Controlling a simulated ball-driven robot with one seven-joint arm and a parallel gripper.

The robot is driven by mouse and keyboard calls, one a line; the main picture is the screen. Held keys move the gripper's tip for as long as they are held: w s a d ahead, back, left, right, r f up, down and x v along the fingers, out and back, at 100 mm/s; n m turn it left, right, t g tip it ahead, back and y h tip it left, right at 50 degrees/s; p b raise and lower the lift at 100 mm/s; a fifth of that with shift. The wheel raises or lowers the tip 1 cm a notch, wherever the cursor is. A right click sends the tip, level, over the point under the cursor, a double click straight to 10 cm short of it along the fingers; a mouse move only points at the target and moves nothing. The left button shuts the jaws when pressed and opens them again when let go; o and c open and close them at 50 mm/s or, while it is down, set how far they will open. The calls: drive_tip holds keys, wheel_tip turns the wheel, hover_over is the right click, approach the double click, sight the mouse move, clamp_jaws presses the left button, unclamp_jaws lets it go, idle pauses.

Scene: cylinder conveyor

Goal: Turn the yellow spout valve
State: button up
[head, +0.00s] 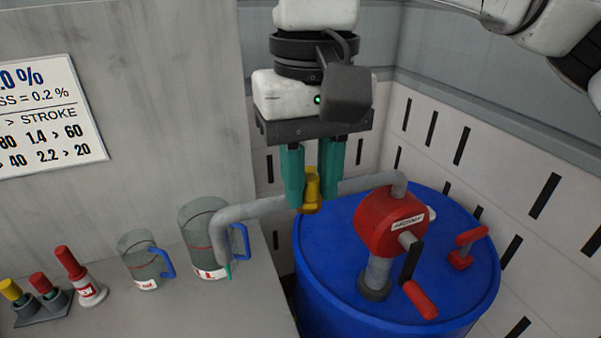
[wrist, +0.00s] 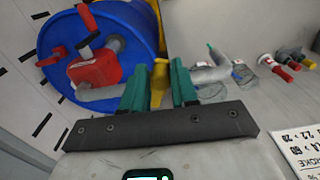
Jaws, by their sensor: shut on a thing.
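The yellow spout valve (head: 312,190) sits on the grey spout pipe (head: 255,208), left of the red pump (head: 388,220). My gripper (head: 313,200) points down over it, with its two green fingers either side of the valve handle. It is shut on the valve. In the wrist view the yellow valve (wrist: 159,82) shows between the green fingers (wrist: 160,88). The left finger hides part of the pipe and valve in the head view. The spout's bent end hangs by the larger clear jug (head: 207,240).
A blue drum (head: 330,290) carries the red pump, its crank handle (head: 420,300) and a red bung tap (head: 466,248). A smaller jug (head: 143,260) and several red- and yellow-capped items stand on the grey counter (head: 190,315). Walls rise close behind.

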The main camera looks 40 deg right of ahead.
idle(0.3)
drive_tip(key=shift+s+d, duration=0.4)
drive_tip(key=shift+d, duration=0.2)
drive_tip(key=shift+c, duration=0.7)
drive_tip(key=o, duration=1.7)
drive_tip(key=shift+d, duration=0.1)
drive_tip(key=shift+r+p, duration=1.85)
drive_tip(key=shift+r, duration=0.65)
